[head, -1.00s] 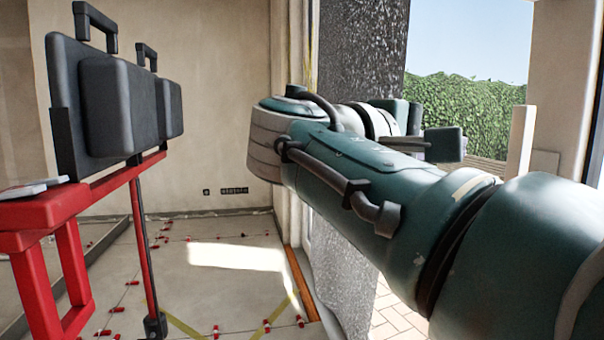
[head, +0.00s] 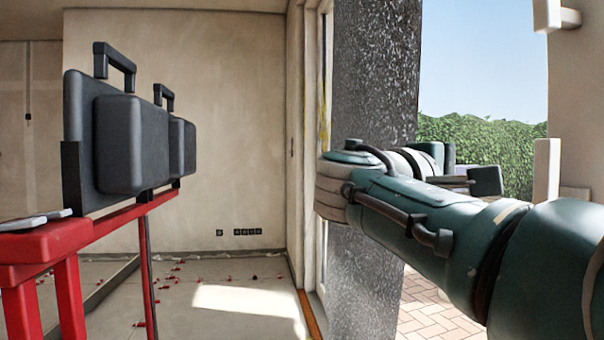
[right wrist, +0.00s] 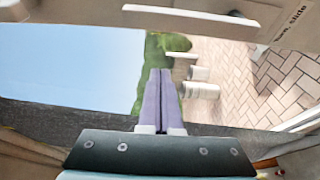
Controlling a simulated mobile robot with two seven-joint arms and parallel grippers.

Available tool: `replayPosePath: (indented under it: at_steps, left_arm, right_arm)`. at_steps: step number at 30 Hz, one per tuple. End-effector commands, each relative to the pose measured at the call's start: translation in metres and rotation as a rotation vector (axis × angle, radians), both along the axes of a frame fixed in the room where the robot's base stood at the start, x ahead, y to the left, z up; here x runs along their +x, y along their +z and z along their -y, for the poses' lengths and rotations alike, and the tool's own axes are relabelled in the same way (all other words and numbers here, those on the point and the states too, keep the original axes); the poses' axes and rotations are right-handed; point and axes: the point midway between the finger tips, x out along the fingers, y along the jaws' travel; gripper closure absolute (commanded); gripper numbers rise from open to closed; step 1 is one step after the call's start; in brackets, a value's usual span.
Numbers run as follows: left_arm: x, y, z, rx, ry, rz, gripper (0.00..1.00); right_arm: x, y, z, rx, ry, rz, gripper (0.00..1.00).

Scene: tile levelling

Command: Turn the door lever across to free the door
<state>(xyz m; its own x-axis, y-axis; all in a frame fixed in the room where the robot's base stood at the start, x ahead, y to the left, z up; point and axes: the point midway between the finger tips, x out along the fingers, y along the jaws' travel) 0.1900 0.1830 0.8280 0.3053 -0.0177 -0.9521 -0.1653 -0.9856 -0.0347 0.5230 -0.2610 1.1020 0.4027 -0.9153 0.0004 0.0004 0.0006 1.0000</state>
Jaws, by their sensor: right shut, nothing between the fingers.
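A pale upright bar (head: 547,170) stands against the beige door post at the right of the head view. A similar bar (head: 548,14) on a short mount is higher up. In the right wrist view a pale bar (right wrist: 195,20) lies along the post, near lettering of which "slide" is readable. One of these may be the door lever; I cannot tell which. My right gripper (right wrist: 161,72) is shut and empty, its two purple-grey fingers together, pointing outdoors and apart from the bar. My left gripper is out of view.
A speckled dark stone pillar (head: 372,90) stands behind my right arm. A red stand (head: 100,232) with black cases (head: 120,145) is at the left. The tiled floor (head: 215,312) holds several red pieces. Brick paving (head: 435,312) and a hedge (head: 480,140) lie outside.

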Motion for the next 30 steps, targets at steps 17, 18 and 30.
replayPosePath:
  at_steps: [17, 18, 30]
  left_arm:
    - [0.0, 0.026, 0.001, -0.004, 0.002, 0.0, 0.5]
    - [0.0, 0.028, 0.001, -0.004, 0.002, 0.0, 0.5]
    - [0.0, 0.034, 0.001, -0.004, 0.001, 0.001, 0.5]
  right_arm:
    - [-0.007, 0.002, 0.041, 0.001, 0.0, 0.0, 1.0]
    - [-0.01, 0.002, 0.041, 0.001, 0.001, -0.001, 1.0]
    - [-0.023, 0.0, 0.042, 0.0, 0.0, -0.001, 1.0]
